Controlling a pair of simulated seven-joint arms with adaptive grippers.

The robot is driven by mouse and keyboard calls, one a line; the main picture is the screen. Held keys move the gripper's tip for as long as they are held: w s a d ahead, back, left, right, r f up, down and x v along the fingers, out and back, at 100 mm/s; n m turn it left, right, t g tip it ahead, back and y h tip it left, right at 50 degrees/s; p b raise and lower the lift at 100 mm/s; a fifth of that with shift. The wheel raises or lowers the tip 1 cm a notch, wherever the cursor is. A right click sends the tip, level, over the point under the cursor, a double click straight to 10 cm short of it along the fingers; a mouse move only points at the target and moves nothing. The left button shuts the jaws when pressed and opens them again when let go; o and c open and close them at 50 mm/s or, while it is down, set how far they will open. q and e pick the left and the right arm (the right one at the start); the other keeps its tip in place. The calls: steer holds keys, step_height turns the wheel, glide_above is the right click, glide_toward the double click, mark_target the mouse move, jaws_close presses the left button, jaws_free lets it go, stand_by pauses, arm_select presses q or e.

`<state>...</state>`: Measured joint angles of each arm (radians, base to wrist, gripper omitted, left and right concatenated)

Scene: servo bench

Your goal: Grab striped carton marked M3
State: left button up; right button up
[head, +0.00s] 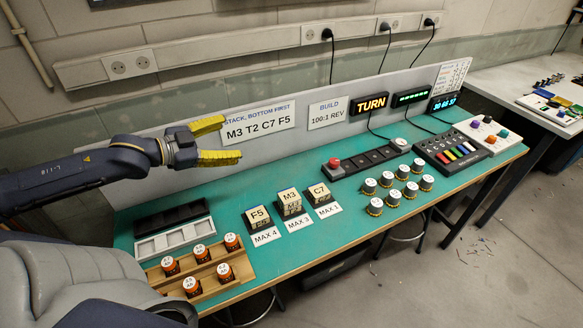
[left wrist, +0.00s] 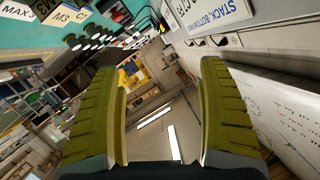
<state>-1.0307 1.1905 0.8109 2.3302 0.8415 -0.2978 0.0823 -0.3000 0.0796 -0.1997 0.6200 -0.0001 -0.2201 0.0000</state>
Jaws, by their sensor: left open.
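The carton marked M3 (head: 289,197) is a pale block with dark bands on its sides. It stands on the green bench behind a MAX 3 card (head: 299,225), between the carton marked F5 (head: 258,214) and the carton marked C7 (head: 319,191). My left gripper (head: 230,139) has yellow ribbed fingers spread wide with nothing between them. It hovers above the bench, left of and higher than the cartons in the head view. The left wrist view shows both fingers apart, with the M3 carton (left wrist: 64,15) at the top left edge. My right gripper is not in view.
A wooden rack (head: 180,273) with several orange jars sits at the front left, beside white and black trays (head: 172,239). Several grey knobs (head: 393,197) and a red-button strip (head: 334,163) lie right of the cartons. A grey panel (head: 275,140) with signs stands behind.

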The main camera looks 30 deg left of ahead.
arm_select(q)
steer(key=s+d+f+n+g+h, duration=0.1)
steer(key=s+d+f+n+g, duration=0.15)
steer(key=d+f, duration=0.2)
steer(key=s+d+f+n+g+h, duration=0.1)
steer(key=s+d+f, duration=0.25)
steer(key=f, duration=0.25)
glide_toward(287, 196)
steer(key=shift+r+x, duration=0.2)
steer(key=shift+x, duration=2.7)
steer(key=shift+w+a+f, duration=0.1)
steer(key=shift+m, duration=0.25)
steer(key=shift+x, duration=2.5)
steer(key=shift+f, duration=0.1)
steer(key=c, duration=1.3)
